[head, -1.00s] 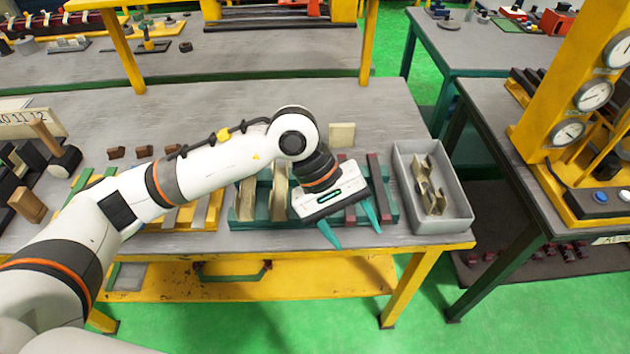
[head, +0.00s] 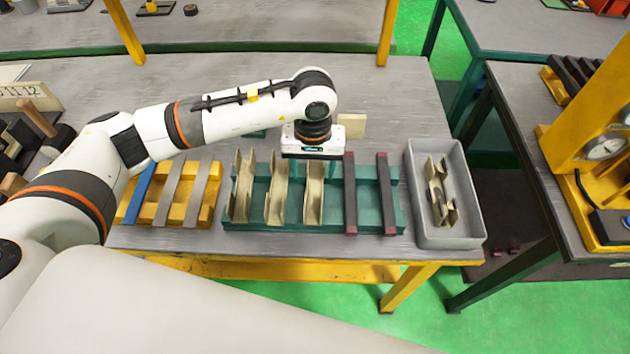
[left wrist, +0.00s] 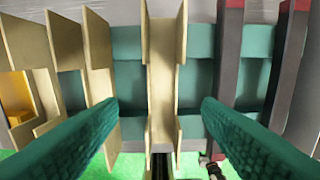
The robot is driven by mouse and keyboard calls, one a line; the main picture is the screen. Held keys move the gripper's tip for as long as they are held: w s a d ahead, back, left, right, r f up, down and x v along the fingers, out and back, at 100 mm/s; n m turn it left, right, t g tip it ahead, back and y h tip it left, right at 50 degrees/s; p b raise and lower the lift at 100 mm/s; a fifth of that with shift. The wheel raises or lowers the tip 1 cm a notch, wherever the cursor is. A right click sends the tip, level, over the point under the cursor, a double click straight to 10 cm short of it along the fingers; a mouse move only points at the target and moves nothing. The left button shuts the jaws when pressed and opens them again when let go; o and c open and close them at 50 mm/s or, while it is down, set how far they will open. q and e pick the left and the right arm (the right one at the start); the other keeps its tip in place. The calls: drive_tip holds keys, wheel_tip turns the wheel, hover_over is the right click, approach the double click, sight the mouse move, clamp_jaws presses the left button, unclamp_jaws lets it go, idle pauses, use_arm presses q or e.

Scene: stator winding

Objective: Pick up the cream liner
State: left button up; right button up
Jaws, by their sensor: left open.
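Cream liners, folded like channels, stand side by side in the green rack (head: 263,222). The rightmost cream liner (head: 313,197) in the rack is below my left gripper (head: 313,163). In the left wrist view this cream liner (left wrist: 163,70) runs up the middle, between the two green fingertips of my left gripper (left wrist: 161,106). The fingers are open, with a gap on each side of the liner; I cannot tell how far down they reach. Two more liners, one of them the middle liner (head: 277,195), stand to its left. My right gripper is not in view.
Two dark bars with red ends, one of them the near bar (head: 350,195), lie on the rack's right side. A grey bin (head: 470,225) with more cream liners stands at the right. A yellow rack (head: 150,213) with strips is at the left. A cream block (head: 352,126) stands behind.

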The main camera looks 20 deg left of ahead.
sight(315, 189)
use_arm(q)
drive_tip(key=shift+w+f, duration=0.2)
drive_tip(key=shift+f, duration=0.5)
wheel_tip(315, 189, down, 4)
drive_tip(key=p, duration=0.2)
drive_tip(key=shift+d+f+p, duration=0.1)
drive_tip(key=shift+p, duration=0.3)
drive_tip(key=shift+w+f, duration=0.1)
drive_tip(key=shift+f, duration=0.25)
drive_tip(key=c, duration=0.8)
